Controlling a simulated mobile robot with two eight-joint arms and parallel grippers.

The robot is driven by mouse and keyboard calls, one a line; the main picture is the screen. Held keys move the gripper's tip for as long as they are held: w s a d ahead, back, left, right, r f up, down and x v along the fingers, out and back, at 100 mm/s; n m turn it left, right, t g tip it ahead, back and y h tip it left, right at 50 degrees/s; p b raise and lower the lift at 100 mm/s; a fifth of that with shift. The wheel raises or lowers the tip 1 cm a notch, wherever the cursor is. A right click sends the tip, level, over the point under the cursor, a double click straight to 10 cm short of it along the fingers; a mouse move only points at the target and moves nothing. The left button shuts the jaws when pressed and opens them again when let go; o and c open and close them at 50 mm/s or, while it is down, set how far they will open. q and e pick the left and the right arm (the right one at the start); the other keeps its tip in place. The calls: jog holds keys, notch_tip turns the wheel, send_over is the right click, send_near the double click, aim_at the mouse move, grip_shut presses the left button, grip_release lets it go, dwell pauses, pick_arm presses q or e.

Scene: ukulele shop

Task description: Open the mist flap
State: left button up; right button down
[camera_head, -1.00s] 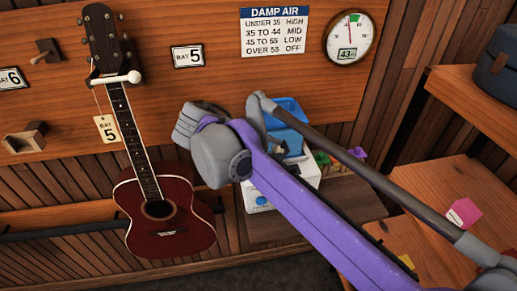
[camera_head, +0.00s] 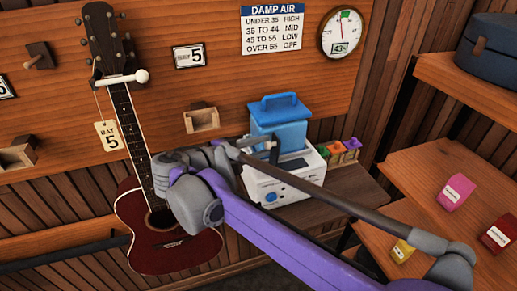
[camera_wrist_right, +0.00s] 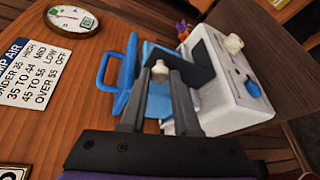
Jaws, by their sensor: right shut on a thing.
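A white humidifier (camera_head: 306,184) with a blue water tank (camera_head: 280,126) stands on a wooden ledge below the wall board. My right gripper (camera_head: 268,146) reaches it from the left, in front of the tank. In the right wrist view, the fingers of this gripper (camera_wrist_right: 160,84) are shut on a small cream knob (camera_wrist_right: 160,68) beside the blue tank (camera_wrist_right: 150,88). A second cream knob (camera_wrist_right: 233,44) and a blue dial (camera_wrist_right: 252,89) show on the white body (camera_wrist_right: 222,105). My left gripper is out of view.
A red guitar (camera_head: 138,215) hangs to the left, partly behind my right wrist. A damp air chart (camera_head: 273,29) and a round gauge (camera_head: 341,33) are on the wall. Coloured items (camera_head: 340,152) sit right of the humidifier. Shelves with small boxes (camera_head: 456,192) stand at right.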

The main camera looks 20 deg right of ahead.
jog(key=shift+a+f+n+h+b, duration=0.3)
jog(key=shift+a+h+b, duration=0.15)
jog(key=shift+a+h, duration=0.2)
jog(key=c, duration=0.6)
grip_release()
jog(key=shift+c, duration=0.2)
jog(key=f+v, duration=0.1)
jog(key=v, duration=0.9)
jog(key=shift+s+a+r, duration=0.25)
jog(key=shift+a+r, duration=0.1)
